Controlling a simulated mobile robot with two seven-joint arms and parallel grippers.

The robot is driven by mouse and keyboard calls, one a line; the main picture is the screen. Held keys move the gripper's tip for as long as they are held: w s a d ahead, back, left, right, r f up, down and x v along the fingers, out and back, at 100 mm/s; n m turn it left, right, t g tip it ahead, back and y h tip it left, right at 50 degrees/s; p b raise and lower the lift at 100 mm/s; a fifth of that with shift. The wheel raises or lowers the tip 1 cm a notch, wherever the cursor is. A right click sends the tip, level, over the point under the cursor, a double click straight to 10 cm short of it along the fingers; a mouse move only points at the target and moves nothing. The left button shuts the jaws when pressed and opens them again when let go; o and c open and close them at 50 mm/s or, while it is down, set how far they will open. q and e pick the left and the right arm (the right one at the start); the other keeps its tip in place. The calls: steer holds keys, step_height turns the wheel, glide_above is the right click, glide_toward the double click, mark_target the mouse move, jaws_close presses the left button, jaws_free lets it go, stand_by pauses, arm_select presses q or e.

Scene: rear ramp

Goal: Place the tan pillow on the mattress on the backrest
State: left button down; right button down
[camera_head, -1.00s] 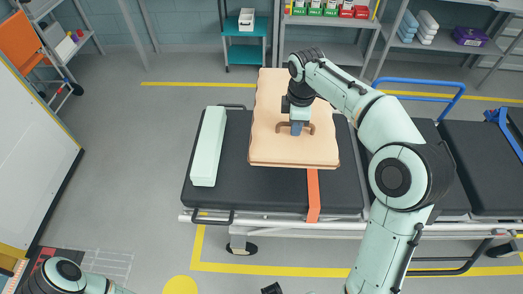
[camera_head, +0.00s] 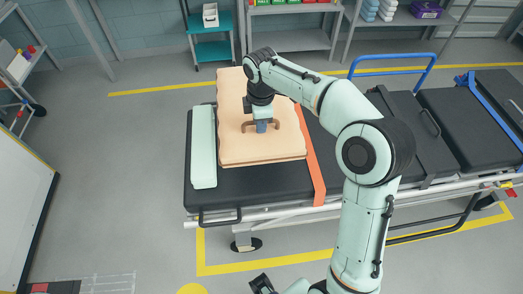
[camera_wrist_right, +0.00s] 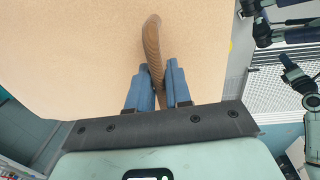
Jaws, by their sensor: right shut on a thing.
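The tan pillow (camera_head: 236,146) is a flat, light-tan slab with a brown loop handle (camera_head: 279,125) on top. It lies over, or just above, the left part of the black mattress (camera_head: 232,188) of the wheeled stretcher; I cannot tell whether it touches. My right gripper (camera_head: 261,124) comes down from above and is shut on the handle; in the right wrist view its blue fingers clasp the brown handle (camera_wrist_right: 153,48). Which section is the backrest is unclear; the mattress under the pillow looks flat. My left gripper does not show clearly in either view.
A pale green block (camera_head: 203,150) lies at the mattress's left end, close against the pillow's left edge. An orange strap (camera_head: 312,160) runs along the pillow's right side. A blue side rail (camera_head: 398,57) stands behind. Floor left of the stretcher is clear.

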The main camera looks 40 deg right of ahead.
mark_target(261, 135)
step_height(261, 135, down, 17)
steer(key=b, duration=0.2)
steer(key=shift+r, duration=0.2)
steer(key=c, duration=1.1)
jaws_free()
steer(key=shift+o, duration=0.2)
steer(key=r, duration=0.4)
steer(key=r+p, duration=0.1)
steer(key=r, duration=0.3)
steer(key=s+r, duration=0.1)
steer(key=r, duration=0.3)
steer(key=shift+a, duration=0.2)
